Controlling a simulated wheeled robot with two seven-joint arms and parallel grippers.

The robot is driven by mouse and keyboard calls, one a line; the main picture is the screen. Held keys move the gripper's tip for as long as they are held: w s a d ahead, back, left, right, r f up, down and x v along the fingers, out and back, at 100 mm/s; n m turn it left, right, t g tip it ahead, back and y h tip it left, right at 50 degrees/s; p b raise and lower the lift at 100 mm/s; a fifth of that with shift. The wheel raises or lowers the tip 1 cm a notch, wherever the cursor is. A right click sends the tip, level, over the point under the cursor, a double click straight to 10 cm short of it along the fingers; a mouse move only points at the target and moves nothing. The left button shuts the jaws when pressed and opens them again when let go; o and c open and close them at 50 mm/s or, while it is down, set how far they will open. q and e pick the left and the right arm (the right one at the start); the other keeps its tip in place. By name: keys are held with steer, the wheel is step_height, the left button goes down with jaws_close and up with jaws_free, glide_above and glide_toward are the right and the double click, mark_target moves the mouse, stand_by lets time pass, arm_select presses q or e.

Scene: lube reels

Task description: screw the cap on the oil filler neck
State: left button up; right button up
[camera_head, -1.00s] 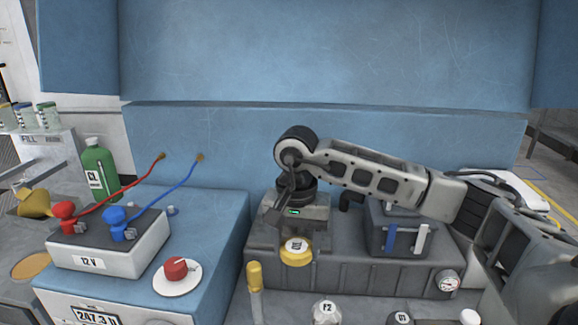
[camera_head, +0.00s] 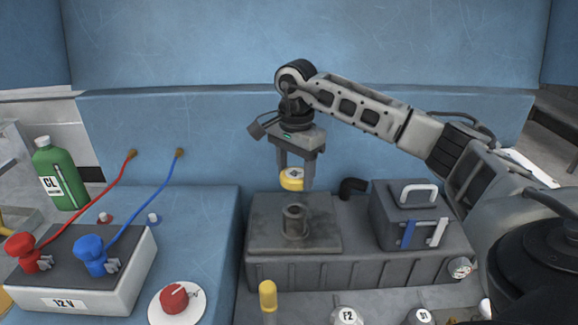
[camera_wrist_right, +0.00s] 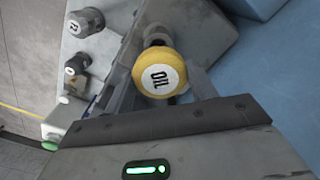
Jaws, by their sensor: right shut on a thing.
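The yellow oil cap (camera_head: 291,180) is held by my right gripper (camera_head: 295,180) above the engine block, with a clear gap below it. In the right wrist view the cap (camera_wrist_right: 158,73) shows its round white "OIL" label, and the fingers of the right gripper (camera_wrist_right: 158,85) are on either side of it. The oil filler neck (camera_head: 294,221) is a short grey upright tube on the block's raised plate, below and close to in line with the cap. In the wrist view the neck (camera_wrist_right: 156,36) shows partly behind the cap. My left gripper is not in view.
The grey engine block (camera_head: 350,262) carries a black elbow pipe (camera_head: 352,188) and a grey box with a handle (camera_head: 404,222) right of the neck. A yellow-topped dipstick (camera_head: 267,295) stands in front. A 12 V battery (camera_head: 90,265) and green bottle (camera_head: 60,175) are at left.

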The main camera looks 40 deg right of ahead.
mark_target(295, 188)
steer(key=shift+s, duration=0.15)
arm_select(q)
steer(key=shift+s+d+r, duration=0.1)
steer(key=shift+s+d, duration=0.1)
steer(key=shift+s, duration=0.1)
arm_select(e)
steer(key=shift+r, duration=0.1)
steer(key=shift+f+b, duration=0.3)
steer(key=shift+f, duration=0.45)
steer(key=shift+f+b, duration=0.95)
steer(key=shift+f, duration=0.6)
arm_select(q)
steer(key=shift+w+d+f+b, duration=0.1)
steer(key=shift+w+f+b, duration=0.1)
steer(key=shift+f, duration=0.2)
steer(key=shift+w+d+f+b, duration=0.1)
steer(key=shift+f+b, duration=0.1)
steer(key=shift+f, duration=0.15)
arm_select(e)
steer(key=shift+f, duration=0.7)
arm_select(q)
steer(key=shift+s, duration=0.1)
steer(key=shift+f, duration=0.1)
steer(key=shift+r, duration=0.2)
